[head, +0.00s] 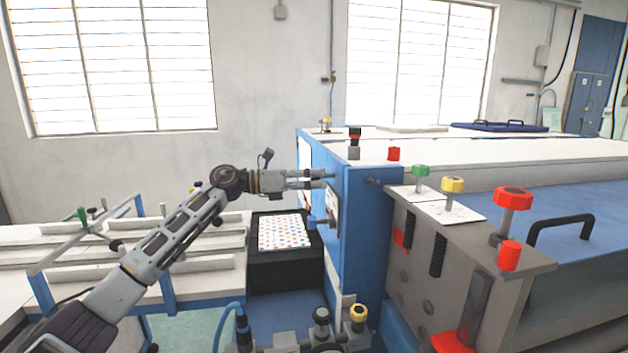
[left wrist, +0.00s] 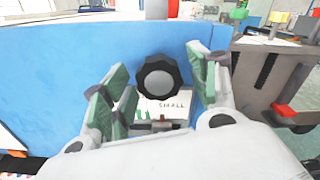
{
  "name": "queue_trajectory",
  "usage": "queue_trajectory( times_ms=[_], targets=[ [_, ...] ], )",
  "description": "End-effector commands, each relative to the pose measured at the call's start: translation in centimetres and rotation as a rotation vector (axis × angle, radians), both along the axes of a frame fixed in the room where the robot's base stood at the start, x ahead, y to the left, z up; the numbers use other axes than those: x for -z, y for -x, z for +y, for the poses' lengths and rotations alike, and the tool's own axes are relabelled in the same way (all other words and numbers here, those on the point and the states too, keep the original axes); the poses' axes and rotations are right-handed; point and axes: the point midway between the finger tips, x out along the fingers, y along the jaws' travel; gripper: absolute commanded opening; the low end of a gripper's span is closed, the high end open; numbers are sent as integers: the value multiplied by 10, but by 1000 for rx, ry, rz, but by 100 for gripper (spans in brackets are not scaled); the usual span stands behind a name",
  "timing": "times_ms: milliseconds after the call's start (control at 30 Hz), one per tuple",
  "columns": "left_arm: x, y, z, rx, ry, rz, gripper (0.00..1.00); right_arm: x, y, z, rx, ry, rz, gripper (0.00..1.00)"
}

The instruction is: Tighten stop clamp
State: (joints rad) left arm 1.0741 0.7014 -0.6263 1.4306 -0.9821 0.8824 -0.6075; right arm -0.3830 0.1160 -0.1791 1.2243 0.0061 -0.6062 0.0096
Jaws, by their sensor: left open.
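A black ribbed round knob (left wrist: 158,78), which looks like the stop clamp, stands out from the blue machine panel in the left wrist view. A white plate with lettering (left wrist: 165,107) is just below it. My left gripper (head: 326,180) is level with the upper part of the blue machine side in the head view. In the left wrist view my left gripper (left wrist: 158,68) is open, its green-padded fingers on either side of the knob with gaps showing. I cannot make out the knob for certain in the head view. My right gripper does not show.
The blue machine body (head: 370,235) rises close beside the gripper. A grey block with red, green and yellow knobs (head: 470,245) stands to the right. A black box with a dotted sheet (head: 285,280) is below the gripper. A white-topped rack (head: 190,265) is at left.

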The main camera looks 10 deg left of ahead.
Motion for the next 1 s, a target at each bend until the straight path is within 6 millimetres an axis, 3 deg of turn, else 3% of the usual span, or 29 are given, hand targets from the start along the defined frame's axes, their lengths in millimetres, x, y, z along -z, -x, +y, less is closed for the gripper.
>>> queue_trajectory(
  times_ms=[467,1000],
  targets=[
    [0,4,11,-2,0,0,60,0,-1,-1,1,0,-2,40],
    [0,32,78,-2,1,1,60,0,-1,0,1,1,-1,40]
  ],
)
